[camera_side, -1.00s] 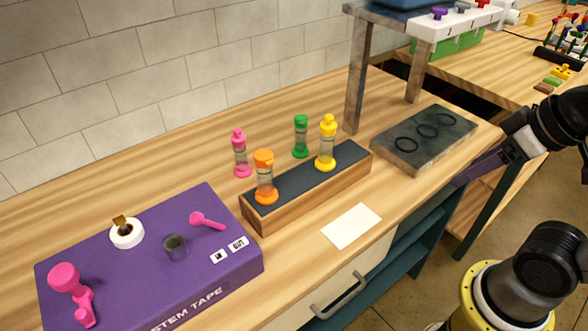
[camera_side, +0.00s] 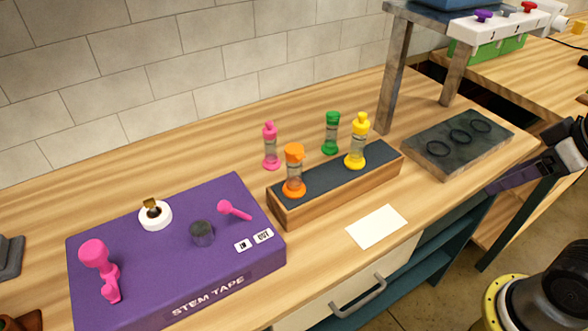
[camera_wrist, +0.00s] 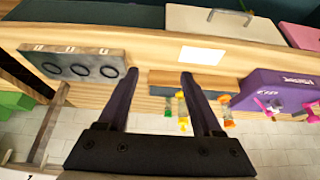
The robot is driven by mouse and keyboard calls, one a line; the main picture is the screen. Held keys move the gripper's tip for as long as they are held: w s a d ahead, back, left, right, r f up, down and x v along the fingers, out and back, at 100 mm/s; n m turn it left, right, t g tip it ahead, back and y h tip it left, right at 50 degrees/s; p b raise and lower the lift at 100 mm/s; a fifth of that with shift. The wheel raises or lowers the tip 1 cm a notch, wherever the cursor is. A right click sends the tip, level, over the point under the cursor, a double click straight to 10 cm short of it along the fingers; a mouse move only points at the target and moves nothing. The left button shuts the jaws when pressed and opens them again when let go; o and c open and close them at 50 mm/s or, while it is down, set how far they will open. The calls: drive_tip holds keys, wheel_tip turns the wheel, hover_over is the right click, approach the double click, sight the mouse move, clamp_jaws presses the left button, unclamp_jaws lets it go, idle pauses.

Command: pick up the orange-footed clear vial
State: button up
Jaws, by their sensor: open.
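The orange-footed clear vial (camera_side: 294,172) stands upright on the dark top of a wooden block (camera_side: 330,200), at its left end. It has an orange cap and an orange foot. In the wrist view the vial (camera_wrist: 227,112) shows to the right of my right-hand finger. My gripper (camera_wrist: 159,74) is open and empty, its two dark purple fingers well apart. In the side view part of my gripper (camera_side: 520,172) shows at the right edge, far right of the vial; its fingertips are not clear there.
A yellow vial (camera_side: 357,142) stands on the block's right end. Pink (camera_side: 270,147) and green (camera_side: 332,134) vials stand behind it. A purple stem tape box (camera_side: 180,270) is left, a dark ringed plate (camera_side: 458,143) right, and a white card (camera_side: 376,227) in front.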

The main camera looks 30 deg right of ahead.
drive_tip(key=shift+o, duration=0.4)
